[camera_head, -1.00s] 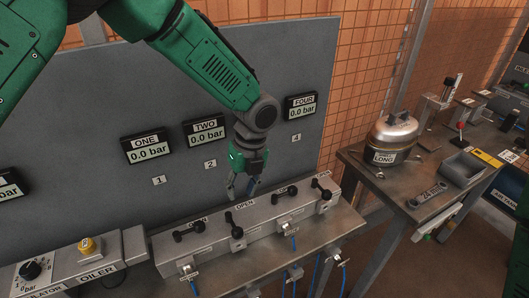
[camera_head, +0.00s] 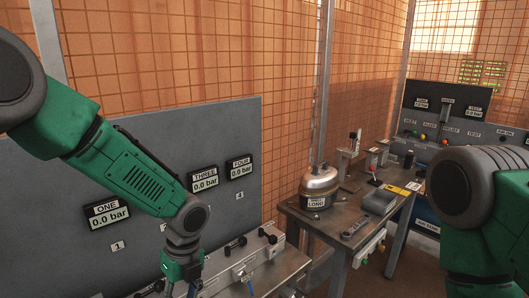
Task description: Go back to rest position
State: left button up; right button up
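My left arm comes in from the left and hangs down in front of the grey gauge panel. Its green gripper (camera_head: 182,288) is at the bottom edge, left of the visible black valve handles (camera_head: 236,245) on the grey valve block (camera_head: 262,254). Its fingers look apart with nothing seen between them, though their tips are close to the picture's edge. My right arm shows at the right edge as a green link with a dark joint; its gripper is out of view.
The panel carries gauges ONE (camera_head: 107,212), THREE (camera_head: 204,179) and FOUR (camera_head: 240,167), each at 0.0 bar. A metal tank (camera_head: 319,183) labelled LONG stands on a side table (camera_head: 328,228). A test console (camera_head: 447,115) stands at the back right. An orange mesh wall is behind.

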pick_arm(q)
jog(key=s+f+n+h+b, duration=0.2)
jog(key=s+f+n+b, duration=0.35)
jog(key=f, duration=0.55)
jog(key=s+f+n+h+b, duration=0.1)
jog(key=s+f+n+b, duration=0.1)
jog(key=s+f+n, duration=0.65)
jog(key=s+a+f+n+t+y+b, duration=0.1)
jog(key=s+a+f+n+t+b, duration=0.1)
jog(key=s+a+f+n+b, duration=0.4)
jog(key=s+a+f+n, duration=0.4)
jog(key=s+n, duration=0.2)
jog(key=s, duration=0.1)
jog(key=shift+s+a+f+y, duration=0.2)
jog(key=shift+f+y, duration=0.1)
jog(key=shift+f, duration=0.1)
pick_arm(e)
notch_tip(320, 180, down, 14)
jog(key=shift+w+f, duration=0.2)
pick_arm(q)
jog(key=shift+w, duration=0.15)
pick_arm(e)
jog(key=shift+d, duration=0.1)
jog(key=c, duration=0.4)
jog(key=shift+w, duration=0.1)
